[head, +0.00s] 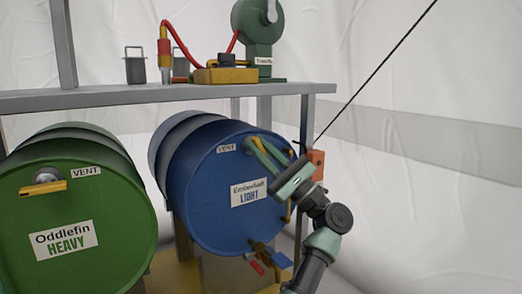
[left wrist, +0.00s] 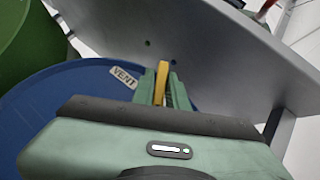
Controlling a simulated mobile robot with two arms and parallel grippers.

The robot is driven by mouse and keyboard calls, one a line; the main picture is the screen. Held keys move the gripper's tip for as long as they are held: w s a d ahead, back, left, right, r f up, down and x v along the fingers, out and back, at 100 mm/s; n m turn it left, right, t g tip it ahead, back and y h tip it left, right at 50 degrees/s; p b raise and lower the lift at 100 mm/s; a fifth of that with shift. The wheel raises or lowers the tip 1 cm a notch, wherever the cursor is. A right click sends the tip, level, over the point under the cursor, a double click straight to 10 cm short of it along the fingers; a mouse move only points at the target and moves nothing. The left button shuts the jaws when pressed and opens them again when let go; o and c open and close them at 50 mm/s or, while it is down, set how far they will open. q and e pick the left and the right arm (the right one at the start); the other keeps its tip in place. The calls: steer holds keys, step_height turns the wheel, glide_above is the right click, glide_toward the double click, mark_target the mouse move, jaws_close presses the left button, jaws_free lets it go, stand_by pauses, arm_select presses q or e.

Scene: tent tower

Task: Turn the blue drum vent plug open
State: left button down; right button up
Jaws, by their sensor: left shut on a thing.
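The vent plug's yellow handle (left wrist: 162,80) stands between the fingers in the left wrist view. My left gripper (head: 258,147) is at the drum's upper right and is shut on this handle. The fingers hide most of the plug, and its turn angle is hard to tell. My right gripper is not in view.
A green drum (head: 90,215) labelled "Oddlefin HEAVY" lies at left, its yellow vent handle (head: 43,187) roughly level. A grey shelf (head: 120,97) runs closely above the drums. A tap (head: 262,257) sits low on the blue drum. An orange block (head: 316,164) is beside my arm.

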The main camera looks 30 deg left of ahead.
arm_select(q)
steer(key=n+g+h, duration=0.1)
steer(key=n, duration=0.1)
steer(key=n+g+h, duration=0.1)
steer(key=n+g, duration=0.1)
steer(key=n, duration=0.1)
steer(key=shift+w+a+f+n+g+h, duration=0.1)
steer(key=shift+w+a+n+g+h, duration=0.1)
steer(key=shift+a+n+g+h, duration=0.15)
steer(key=shift+n+g+h, duration=0.65)
steer(key=shift+n+h, duration=0.8)
steer(key=shift+n, duration=0.5)
steer(key=shift+d, duration=0.1)
steer(key=c, duration=1.5)
jaws_free()
steer(key=shift+w+f, duration=0.1)
steer(key=shift+f, duration=0.05)
